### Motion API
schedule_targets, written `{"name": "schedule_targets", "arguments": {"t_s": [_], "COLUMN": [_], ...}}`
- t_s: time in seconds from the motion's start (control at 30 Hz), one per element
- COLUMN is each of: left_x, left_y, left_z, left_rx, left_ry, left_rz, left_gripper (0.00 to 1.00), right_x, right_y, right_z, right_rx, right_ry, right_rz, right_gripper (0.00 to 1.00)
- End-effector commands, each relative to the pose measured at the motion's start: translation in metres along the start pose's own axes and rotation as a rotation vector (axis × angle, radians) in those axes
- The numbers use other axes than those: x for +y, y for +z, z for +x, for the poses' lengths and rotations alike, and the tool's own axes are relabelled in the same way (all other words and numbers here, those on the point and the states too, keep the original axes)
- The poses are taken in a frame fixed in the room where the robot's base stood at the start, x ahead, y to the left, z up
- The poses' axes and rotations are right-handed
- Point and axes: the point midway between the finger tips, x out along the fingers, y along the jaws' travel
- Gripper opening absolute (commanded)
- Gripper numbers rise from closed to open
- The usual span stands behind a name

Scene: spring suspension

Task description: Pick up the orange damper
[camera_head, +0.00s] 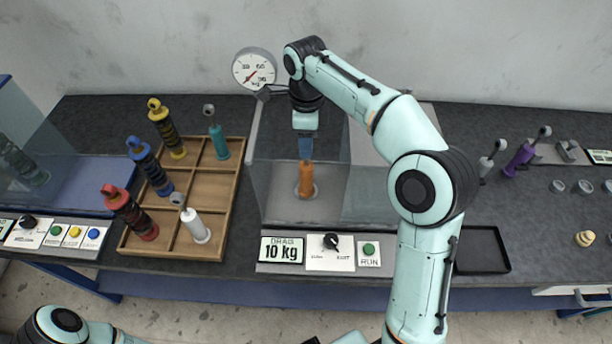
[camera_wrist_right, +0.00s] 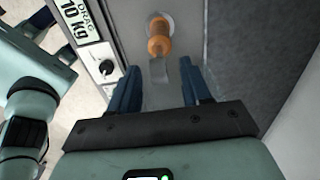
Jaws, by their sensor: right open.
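The orange damper (camera_head: 306,182) stands upright on a round light seat inside a clear-walled test station (camera_head: 262,190), below the dial gauge. My right gripper (camera_head: 305,150) points down from above, its blue fingers close over the damper's top in the head view. In the right wrist view the open fingers of my right gripper (camera_wrist_right: 160,82) are apart with nothing held between them. The orange damper (camera_wrist_right: 158,38) lies ahead of the fingertips there, with its pale rod end toward the gap. My left gripper is not in view; only part of the left arm shows at bottom left.
A wooden tray (camera_head: 125,245) at left holds several other dampers. Clear panels surround the station, with a drag display (camera_head: 282,250) and knob panel in front. A black tray (camera_head: 482,250) lies right.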

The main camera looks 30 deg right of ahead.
Motion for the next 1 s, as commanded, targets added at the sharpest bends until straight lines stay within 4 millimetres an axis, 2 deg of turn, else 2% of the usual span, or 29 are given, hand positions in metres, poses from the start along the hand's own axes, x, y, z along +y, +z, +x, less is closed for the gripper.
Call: {"name": "schedule_targets", "arguments": {"t_s": [0.03, 0.13, 0.4, 0.43, 0.5, 0.57, 1.0], "left_x": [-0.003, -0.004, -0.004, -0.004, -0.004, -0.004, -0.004], "left_y": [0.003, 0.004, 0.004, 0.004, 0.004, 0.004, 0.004], "left_z": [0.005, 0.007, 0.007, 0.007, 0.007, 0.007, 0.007], "left_rx": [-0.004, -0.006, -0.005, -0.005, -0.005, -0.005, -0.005], "left_ry": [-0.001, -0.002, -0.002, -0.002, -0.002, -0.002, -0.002], "left_rz": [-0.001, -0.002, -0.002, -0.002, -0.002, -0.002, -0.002], "left_gripper": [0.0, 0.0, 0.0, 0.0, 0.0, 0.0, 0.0], "right_x": [0.001, 0.001, 0.0, 0.0, 0.0, 0.0, 0.0], "right_y": [-0.001, 0.0, 0.0, 0.0, 0.0, 0.0, 0.0], "right_z": [0.011, 0.02, 0.022, 0.022, 0.022, 0.022, 0.021], "right_rx": [0.002, 0.001, -0.001, -0.001, -0.001, -0.001, -0.001], "right_ry": [0.003, 0.0, -0.002, -0.002, -0.002, -0.002, -0.002], "right_rz": [0.0, 0.0, -0.001, -0.001, -0.001, -0.001, 0.0], "right_gripper": [0.48, 0.48, 0.48, 0.41, 0.19, 0.0, 0.0]}}
